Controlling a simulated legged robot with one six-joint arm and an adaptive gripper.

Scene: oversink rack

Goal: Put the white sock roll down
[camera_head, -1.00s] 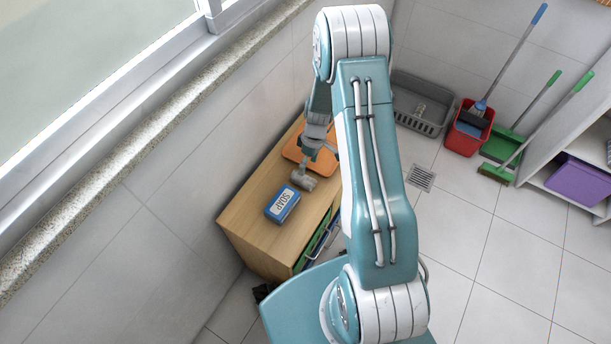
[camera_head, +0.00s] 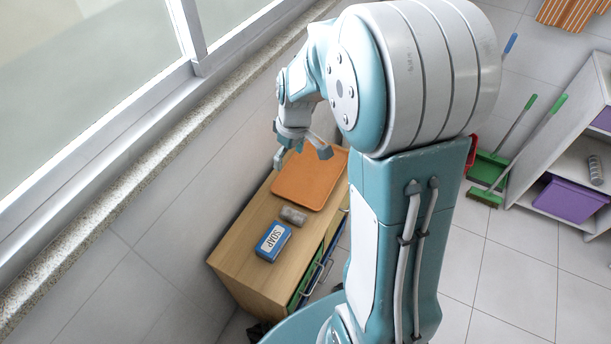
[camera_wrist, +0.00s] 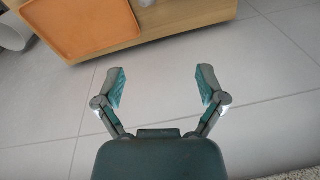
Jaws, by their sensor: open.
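The sock roll (camera_head: 293,215), greyish-white in this light, lies on its side on top of the wooden cabinet (camera_head: 240,246). It is between the blue soap box (camera_head: 273,241) and the orange board (camera_head: 309,180). My gripper (camera_head: 302,156) is above the far part of the cabinet, over the orange board, clear of the roll. In the wrist view my gripper (camera_wrist: 163,88) has its fingers spread wide with only floor behind them.
A wall with a window ledge (camera_head: 140,170) runs along the cabinet's left side. At right, a white shelf unit holds a purple bin (camera_head: 568,200) and a grey striped roll (camera_head: 596,170). A green brush (camera_head: 484,198) and dustpan stand beside it. The tiled floor between is clear.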

